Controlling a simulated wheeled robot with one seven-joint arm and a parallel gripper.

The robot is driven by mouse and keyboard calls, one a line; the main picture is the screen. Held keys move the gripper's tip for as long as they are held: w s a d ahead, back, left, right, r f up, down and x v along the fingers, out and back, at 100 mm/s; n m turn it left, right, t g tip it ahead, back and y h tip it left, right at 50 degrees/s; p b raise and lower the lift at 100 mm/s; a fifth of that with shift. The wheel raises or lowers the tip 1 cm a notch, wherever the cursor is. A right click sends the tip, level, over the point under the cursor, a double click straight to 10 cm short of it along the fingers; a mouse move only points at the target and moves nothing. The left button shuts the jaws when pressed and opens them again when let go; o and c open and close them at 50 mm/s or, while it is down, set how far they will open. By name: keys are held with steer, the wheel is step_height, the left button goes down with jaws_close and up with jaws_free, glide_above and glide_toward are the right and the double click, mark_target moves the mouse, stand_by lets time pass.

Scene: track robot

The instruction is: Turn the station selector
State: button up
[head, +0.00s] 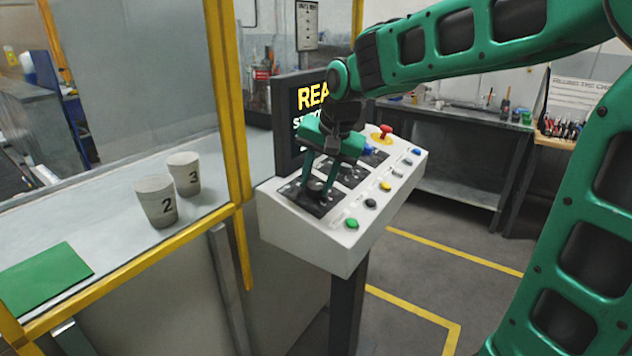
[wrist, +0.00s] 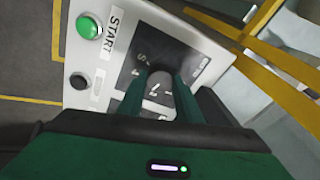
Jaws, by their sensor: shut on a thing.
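The station selector is a dark knob (wrist: 160,82) on a black plate with white marks, at the near left end of the white control panel (head: 323,245). In the wrist view the knob stands between my two green fingers. My gripper (head: 318,192) reaches down onto it from above and is shut on it. In the head view my fingers partly hide the knob, so its exact setting cannot be read. A dark screen (head: 311,100) behind the panel shows yellow letters "REA", the rest covered by my arm.
The green START button (head: 351,223) sits close beside the selector plate, with black and yellow buttons and a red emergency button (head: 384,131) farther along. Cups marked 2 (head: 156,200) and 3 (head: 184,173) and a green mat (head: 45,279) are behind the yellow frame (head: 231,120).

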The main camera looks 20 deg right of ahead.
steer(key=n, duration=0.4)
steer(key=shift+w+d+r+n+y, duration=0.1)
steer(key=shift+w+r+n+y, duration=0.1)
steer(key=shift+n+y, duration=0.2)
steer(key=n, duration=0.5)
steer(key=shift+d+n+y, duration=0.1)
steer(key=shift+n+y, duration=0.2)
steer(key=shift+y, duration=0.1)
steer(key=n, duration=0.5)
steer(key=shift+w+f+g+y, duration=0.1)
steer(key=shift+g+y, duration=0.2)
steer(key=shift+g, duration=0.1)
steer(key=shift+w+d+n+g, duration=0.1)
steer(key=shift+n+g, duration=0.1)
steer(key=shift+n, duration=1.25)
steer(key=shift+d+n+g, duration=0.1)
steer(key=shift+n+g, duration=0.1)
steer(key=shift+n, duration=1.25)
steer(key=o, duration=1)
steer(key=shift+o, duration=0.2)
steer(key=shift+a, duration=0.1)
steer(key=v, duration=1)
steer(key=shift+d+r, duration=0.25)
steer(key=shift+d, duration=0.05)
